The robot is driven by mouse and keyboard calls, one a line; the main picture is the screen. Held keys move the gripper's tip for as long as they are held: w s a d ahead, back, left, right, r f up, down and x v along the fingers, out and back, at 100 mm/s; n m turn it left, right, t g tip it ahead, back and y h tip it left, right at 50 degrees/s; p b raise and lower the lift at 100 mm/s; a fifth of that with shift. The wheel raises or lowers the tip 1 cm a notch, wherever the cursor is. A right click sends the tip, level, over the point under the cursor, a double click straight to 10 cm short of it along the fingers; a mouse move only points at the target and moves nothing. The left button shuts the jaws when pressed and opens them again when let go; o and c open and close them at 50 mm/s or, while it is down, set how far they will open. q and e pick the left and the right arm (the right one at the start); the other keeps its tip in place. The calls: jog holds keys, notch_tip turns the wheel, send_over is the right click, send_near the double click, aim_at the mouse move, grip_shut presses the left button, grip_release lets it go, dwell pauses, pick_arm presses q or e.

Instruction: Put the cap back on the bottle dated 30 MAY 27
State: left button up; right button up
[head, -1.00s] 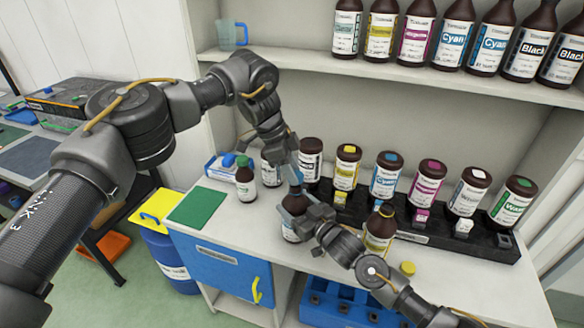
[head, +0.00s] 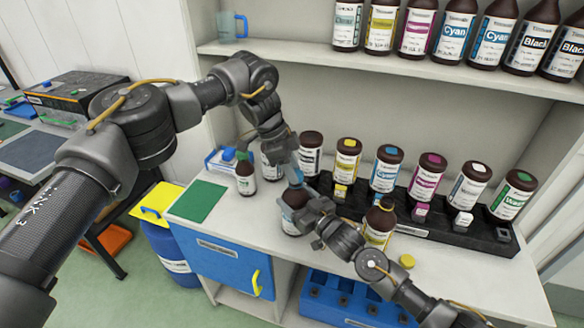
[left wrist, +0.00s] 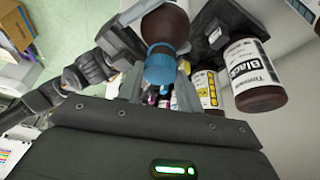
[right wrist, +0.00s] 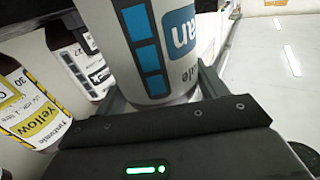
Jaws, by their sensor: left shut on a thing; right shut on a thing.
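A brown cyan-label bottle (head: 291,223) stands upright at the counter's front. My right gripper (head: 304,214) is shut on its body; the right wrist view shows the "Cyan" label (right wrist: 150,50) between the fingers. My left gripper (head: 294,184) is above it, shut on a blue cap (left wrist: 160,65) at the bottle's neck. I cannot tell whether the cap is seated. A yellow-label bottle (head: 378,228) stands to the right, its top apparently uncapped; its label in the right wrist view (right wrist: 30,105) starts a date with "30", the rest unreadable. A loose yellow cap (head: 407,261) lies beside it.
A black rack (head: 405,228) with several capped bottles and small blocks runs behind. A green-capped bottle (head: 245,178) stands left, near a green mat (head: 198,201). A shelf (head: 400,70) with bottles is above. The front right counter is mostly clear.

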pick_arm(q)
jog(key=shift+f, duration=0.55)
pick_arm(e)
jog(key=c, duration=0.5)
pick_arm(q)
jog(key=shift+s+f+m+g, duration=0.15)
jog(key=shift+f+m+g, duration=0.15)
jog(key=shift+f+m, duration=0.15)
jog(key=shift+o, duration=0.2)
jog(key=shift+m, duration=0.45)
jog(key=shift+w+d+r+m+g, duration=0.15)
jog(key=shift+w+m+g, duration=0.05)
jog(key=shift+m, duration=0.4)
jog(key=shift+w+d+r+m+g, duration=0.1)
jog(key=shift+w+d+m+g, duration=0.1)
jog(key=shift+m, duration=0.4)
jog(key=shift+c, duration=0.2)
pick_arm(e)
jog(key=shift+r, duration=0.1)
pick_arm(q)
jog(key=shift+w+m+y, duration=0.1)
jog(key=shift+m+y, duration=0.2)
jog(key=shift+m, duration=0.2)
jog(key=shift+a+r+m+g, duration=0.15)
jog(key=shift+a+m+g, duration=0.1)
jog(key=shift+m+g, duration=0.3)
pick_arm(e)
jog(key=shift+a, duration=0.15)
